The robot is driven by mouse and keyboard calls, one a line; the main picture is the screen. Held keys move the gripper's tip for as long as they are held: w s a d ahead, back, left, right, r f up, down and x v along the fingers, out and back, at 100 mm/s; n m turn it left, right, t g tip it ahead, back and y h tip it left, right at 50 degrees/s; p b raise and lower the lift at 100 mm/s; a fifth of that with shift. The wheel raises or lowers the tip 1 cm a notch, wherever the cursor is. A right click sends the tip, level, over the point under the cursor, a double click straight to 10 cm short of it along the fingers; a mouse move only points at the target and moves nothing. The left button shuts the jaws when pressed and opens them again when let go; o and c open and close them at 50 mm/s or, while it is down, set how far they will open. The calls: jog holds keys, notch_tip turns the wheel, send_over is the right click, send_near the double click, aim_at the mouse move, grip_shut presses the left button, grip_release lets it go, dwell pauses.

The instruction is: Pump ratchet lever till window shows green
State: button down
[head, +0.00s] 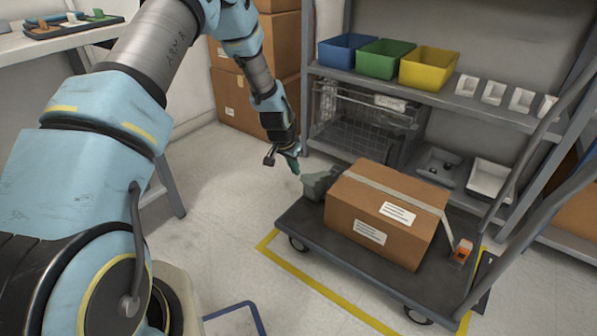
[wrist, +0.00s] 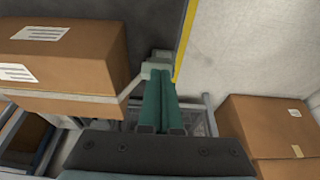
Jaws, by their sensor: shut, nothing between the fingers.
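A cardboard box (head: 385,215) sits on a dark flat cart (head: 300,225), with a pale strap (head: 390,187) over its top. A grey-green ratchet (head: 318,184) is at the box's left end; it also shows in the wrist view (wrist: 157,57). A small orange device (head: 462,252) is at the strap's right end; its window colour is too small to read. My gripper (head: 297,172) is shut and empty, its green fingers pointing down beside the ratchet. In the wrist view the fingertips (wrist: 158,76) overlap the ratchet's near edge; I cannot tell whether they touch.
A grey shelf with blue (head: 347,50), green (head: 381,59) and yellow (head: 428,67) bins stands behind the cart. Stacked cartons (head: 250,105) stand behind my arm. The cart's handle (head: 500,200) rises at right.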

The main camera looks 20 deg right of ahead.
jog(key=w+d+r+p, duration=0.1)
jog(key=w+d+r, duration=0.2)
jog(key=d+r, duration=0.3)
jog(key=shift+d+r, duration=0.35)
jog(key=shift+d, duration=0.15)
jog(key=b, duration=0.2)
send_over(314, 177)
jog(key=x, duration=0.3)
jog(key=a+x, duration=0.1)
jog(key=x, duration=0.2)
jog(key=s+a+x, duration=0.1)
jog(key=x, duration=0.3)
jog(key=shift+f, duration=0.4)
jog(key=shift+s+a+f+b, duration=0.2)
jog(key=shift+a+f, duration=0.1)
jog(key=shift+f, duration=0.15)
jog(key=shift+s+a+f+b, duration=0.15)
jog(key=shift+a+f, duration=0.15)
jog(key=shift+f, duration=0.15)
jog(key=shift+s+a+f, duration=0.1)
jog(key=shift+a+f, duration=0.1)
jog(key=shift+f, duration=0.3)
